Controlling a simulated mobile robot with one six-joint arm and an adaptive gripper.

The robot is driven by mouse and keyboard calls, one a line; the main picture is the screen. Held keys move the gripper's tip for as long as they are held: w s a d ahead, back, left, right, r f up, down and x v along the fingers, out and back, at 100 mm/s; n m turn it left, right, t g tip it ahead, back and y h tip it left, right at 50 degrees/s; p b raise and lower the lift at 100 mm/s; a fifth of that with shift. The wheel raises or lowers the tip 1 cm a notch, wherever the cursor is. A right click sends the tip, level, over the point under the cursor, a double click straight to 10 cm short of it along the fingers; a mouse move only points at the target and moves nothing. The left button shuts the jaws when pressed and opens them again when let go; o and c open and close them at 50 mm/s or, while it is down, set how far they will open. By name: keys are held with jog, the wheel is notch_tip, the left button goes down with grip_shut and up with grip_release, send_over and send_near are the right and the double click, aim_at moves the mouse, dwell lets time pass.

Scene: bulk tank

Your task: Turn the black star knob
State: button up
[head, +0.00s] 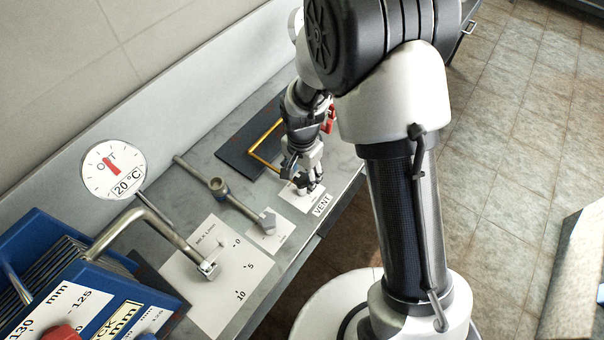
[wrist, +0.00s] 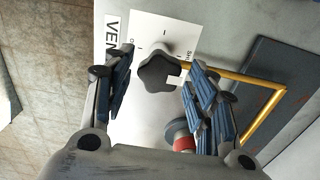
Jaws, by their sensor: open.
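The black star knob (wrist: 158,73) shows in the wrist view over a white plate (wrist: 150,110) with small marks. A small white tab sticks out from the knob's right side. My gripper (wrist: 160,66) is open, with one blue-padded finger on each side of the knob. I see gaps between the knob and both fingers in this view. The knob's height relative to the fingertips is hard to tell. In the head view my gripper (head: 306,180) points down over the VENT plate (head: 296,202), and the fingers mostly hide the knob.
A VENT label (head: 323,204) lies at the bench's front edge. A yellow bar handle (head: 262,143) on a dark panel (head: 240,150) stands close behind my gripper. A lever (head: 222,190), a bent metal handle (head: 150,225), a dial (head: 113,170) and a blue unit (head: 70,260) are left.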

aim_at(302, 178)
jog(key=shift+r, duration=0.1)
notch_tip(302, 178, up, 12)
dwell(0.6)
dwell(0.4)
jog(key=s+d+r+n+t, duration=0.1)
jog(key=s+d+r+n, duration=0.1)
jog(key=s+d+r, duration=0.3)
jog(key=s+d+r+n+t, duration=0.1)
jog(key=s+d+r+n, duration=0.15)
jog(key=r, duration=0.45)
jog(key=s+d+r+n+t, duration=0.1)
jog(key=s+d, duration=0.1)
jog(key=s, duration=0.4)
jog(key=s+d+r+n+t+b, duration=0.1)
jog(key=s+d+r+n, duration=0.1)
jog(key=s, duration=0.4)
jog(key=shift+d+t, duration=0.3)
jog(key=shift+d, duration=0.2)
